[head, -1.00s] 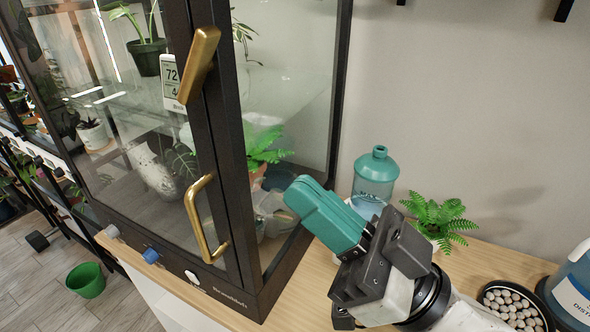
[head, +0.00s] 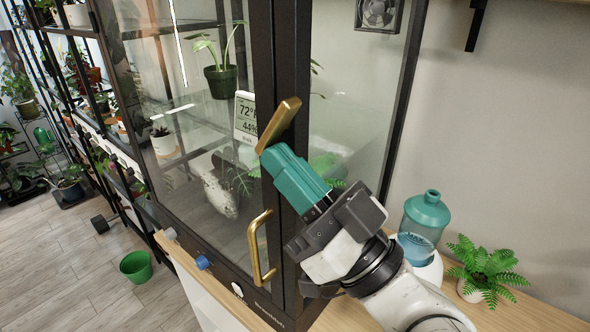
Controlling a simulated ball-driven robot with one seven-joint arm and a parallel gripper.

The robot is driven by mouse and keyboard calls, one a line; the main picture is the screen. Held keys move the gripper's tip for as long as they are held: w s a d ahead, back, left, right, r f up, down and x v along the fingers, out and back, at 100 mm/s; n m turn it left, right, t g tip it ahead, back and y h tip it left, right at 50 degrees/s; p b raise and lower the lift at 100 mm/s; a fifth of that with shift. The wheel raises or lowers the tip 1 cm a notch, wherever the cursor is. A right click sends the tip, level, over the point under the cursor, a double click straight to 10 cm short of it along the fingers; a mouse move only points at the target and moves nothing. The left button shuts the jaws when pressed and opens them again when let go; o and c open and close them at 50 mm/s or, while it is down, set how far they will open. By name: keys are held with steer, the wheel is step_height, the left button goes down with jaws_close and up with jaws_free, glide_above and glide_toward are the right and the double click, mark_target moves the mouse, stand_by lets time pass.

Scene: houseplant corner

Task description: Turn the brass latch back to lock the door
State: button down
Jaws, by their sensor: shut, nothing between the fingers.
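The brass latch (head: 279,124) is on the dark frame at the edge of the glass cabinet door. It is tilted, its upper end leaning right and its lower end to the left over the door side. My gripper (head: 276,160), with teal fingers, is shut and empty just below the latch. Its fingertips are close to the latch's lower end; I cannot tell whether they touch. The brass door handle (head: 256,247) is lower on the glass door (head: 190,190), left of my wrist. The door looks closed against the frame.
A white thermometer display (head: 246,118) is behind the glass left of the latch. A teal water bottle (head: 424,222) and a potted fern (head: 483,270) stand on the wooden top (head: 515,312) at the right. A fan (head: 378,14) is at the upper right.

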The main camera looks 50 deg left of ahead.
steer(key=shift+f+b, duration=0.25)
steer(key=shift+b, duration=0.55)
steer(key=shift+a+r+y+b, duration=0.1)
steer(key=shift+y+b, duration=0.2)
steer(key=shift+b, duration=0.25)
